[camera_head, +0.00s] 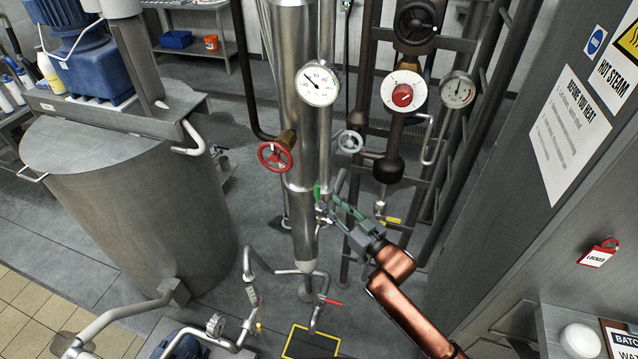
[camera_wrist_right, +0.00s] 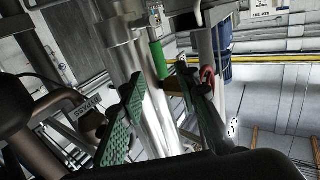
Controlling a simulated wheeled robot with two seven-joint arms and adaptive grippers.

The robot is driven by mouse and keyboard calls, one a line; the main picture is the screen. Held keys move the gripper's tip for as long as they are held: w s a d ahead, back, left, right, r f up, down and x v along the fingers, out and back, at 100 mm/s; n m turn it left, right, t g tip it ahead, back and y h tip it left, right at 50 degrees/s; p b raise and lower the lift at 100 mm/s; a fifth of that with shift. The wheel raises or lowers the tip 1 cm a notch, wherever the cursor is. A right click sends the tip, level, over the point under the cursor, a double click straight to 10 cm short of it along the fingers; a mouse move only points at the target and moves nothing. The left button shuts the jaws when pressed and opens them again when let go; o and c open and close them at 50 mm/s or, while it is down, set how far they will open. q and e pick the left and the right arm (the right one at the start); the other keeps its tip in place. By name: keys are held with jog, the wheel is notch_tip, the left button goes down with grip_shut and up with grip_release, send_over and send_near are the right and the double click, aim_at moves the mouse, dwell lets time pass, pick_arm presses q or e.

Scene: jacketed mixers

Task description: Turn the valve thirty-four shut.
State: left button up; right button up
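A small valve with a green lever handle (camera_head: 317,193) sits on the steel pipework beside the tall column, in the middle of the head view. I cannot read a number on it, so I cannot tell whether it is valve thirty-four. My right gripper (camera_head: 332,206) reaches toward it from the lower right. In the right wrist view the green handle (camera_wrist_right: 158,60) stands near upright, beyond and between my parted fingertips (camera_wrist_right: 162,82). The fingers have green pads, are open and hold nothing. My left gripper is not in view.
A red handwheel (camera_head: 274,156) is left of the column (camera_head: 292,100), and a grey handwheel (camera_head: 350,141) is right of it. A yellow lever (camera_head: 391,220) is close to my right wrist. A red lever (camera_head: 332,301) is below. A steel vessel (camera_head: 130,200) stands left.

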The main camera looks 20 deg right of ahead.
aim_at(319, 193)
jog(key=x, duration=0.7)
jog(key=shift+w+a+p, duration=0.15)
jog(key=shift+w+p, duration=0.15)
jog(key=shift+p, duration=0.1)
grip_shut()
dwell(0.3)
